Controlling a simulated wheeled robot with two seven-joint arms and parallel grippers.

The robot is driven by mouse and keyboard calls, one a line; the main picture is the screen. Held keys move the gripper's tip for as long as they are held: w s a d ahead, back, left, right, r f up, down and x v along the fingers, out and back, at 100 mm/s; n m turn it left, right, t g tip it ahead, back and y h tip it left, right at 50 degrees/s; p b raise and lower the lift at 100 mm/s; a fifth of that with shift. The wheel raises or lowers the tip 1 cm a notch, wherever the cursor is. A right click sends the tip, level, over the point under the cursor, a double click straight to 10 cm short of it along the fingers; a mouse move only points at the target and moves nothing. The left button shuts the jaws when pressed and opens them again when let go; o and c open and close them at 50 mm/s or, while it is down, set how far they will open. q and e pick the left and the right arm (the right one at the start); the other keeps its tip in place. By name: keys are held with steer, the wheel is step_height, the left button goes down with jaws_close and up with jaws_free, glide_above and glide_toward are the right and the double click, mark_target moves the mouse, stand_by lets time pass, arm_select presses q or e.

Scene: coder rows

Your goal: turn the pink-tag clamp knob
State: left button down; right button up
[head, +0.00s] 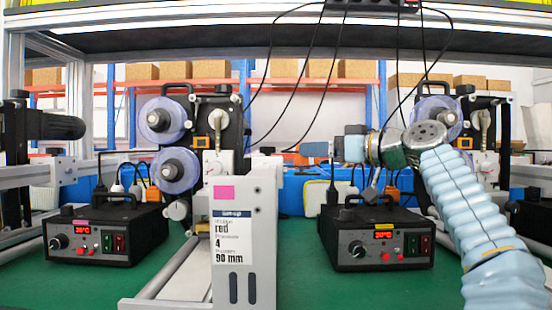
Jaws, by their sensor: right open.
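A pink tag (223,193) is on the upper front of a tall light-grey block (262,215) at centre left, above a printed label reading "red", "4" and "90 mm". I cannot tell for sure which part is its clamp knob. A pale round part (177,210) shows just left of the block, and a pale lever-like handle (207,118) sits on the black machine behind it. My right gripper (320,149) comes in from the right, is open, and points left, to the right of the block and apart from it. My left gripper is not in view.
Black control boxes stand on the green bench, one at left (112,235) and one at right (375,238), with cables behind. Clear reels (163,120) are on the left machine. A metal rail (180,275) runs beside the block. Black cables hang from the overhead frame near my right gripper.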

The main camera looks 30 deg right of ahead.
mark_target(268, 150)
steer(key=p+x, duration=0.2)
steer(key=x, duration=0.1)
steer(key=p+x, duration=0.3)
steer(key=x, duration=0.1)
steer(key=r+p+x, duration=0.1)
steer(key=p+x, duration=0.1)
steer(key=x, duration=0.2)
steer(key=shift+w+a+r+p, duration=0.1)
steer(key=shift+w+p, duration=0.1)
steer(key=shift+p, duration=0.1)
steer(key=shift+w+a+f, duration=0.2)
steer(key=shift+w+f, duration=0.05)
steer(key=shift+w, duration=0.45)
